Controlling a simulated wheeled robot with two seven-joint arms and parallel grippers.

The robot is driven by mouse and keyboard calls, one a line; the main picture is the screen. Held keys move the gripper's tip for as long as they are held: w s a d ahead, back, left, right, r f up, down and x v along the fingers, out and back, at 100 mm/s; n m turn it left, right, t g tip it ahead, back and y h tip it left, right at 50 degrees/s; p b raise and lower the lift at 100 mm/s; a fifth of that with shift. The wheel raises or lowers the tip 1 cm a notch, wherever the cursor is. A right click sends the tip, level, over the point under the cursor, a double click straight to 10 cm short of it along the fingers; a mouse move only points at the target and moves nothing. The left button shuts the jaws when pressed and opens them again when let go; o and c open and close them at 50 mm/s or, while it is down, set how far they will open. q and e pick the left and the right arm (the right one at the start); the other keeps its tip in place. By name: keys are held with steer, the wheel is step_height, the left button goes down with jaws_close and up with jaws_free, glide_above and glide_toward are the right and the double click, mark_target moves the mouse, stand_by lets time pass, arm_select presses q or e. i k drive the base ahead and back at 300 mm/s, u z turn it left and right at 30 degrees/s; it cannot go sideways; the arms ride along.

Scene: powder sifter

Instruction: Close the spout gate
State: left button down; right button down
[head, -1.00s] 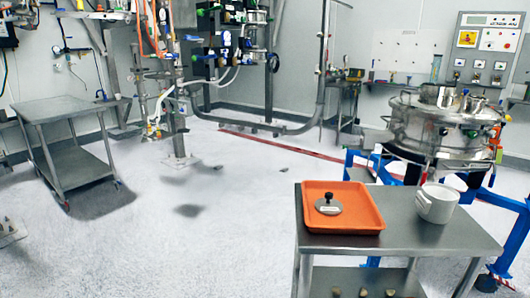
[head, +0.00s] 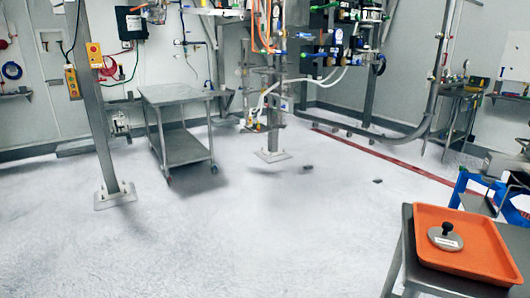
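I cannot pick out a spout gate in the head view. At the right edge I see a small part of the sifter's blue stand (head: 478,187); the round steel vessel seen on it earlier is almost wholly out of frame. Neither of my grippers is in view.
An orange tray (head: 503,262) holding a grey disc with a black knob (head: 445,238) rests on a steel table (head: 408,262) at lower right. A grey cart (head: 178,97) stands behind. A steel post (head: 93,110) rises at left.

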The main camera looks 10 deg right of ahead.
mark_target(473, 171)
steer(key=z, duration=0.3)
steer(key=i, duration=2.2)
steer(key=z, duration=0.85)
steer(key=i, duration=2)
steer(key=z, duration=2.2)
steer(key=i, duration=0.9)
steer(key=z, duration=0.75)
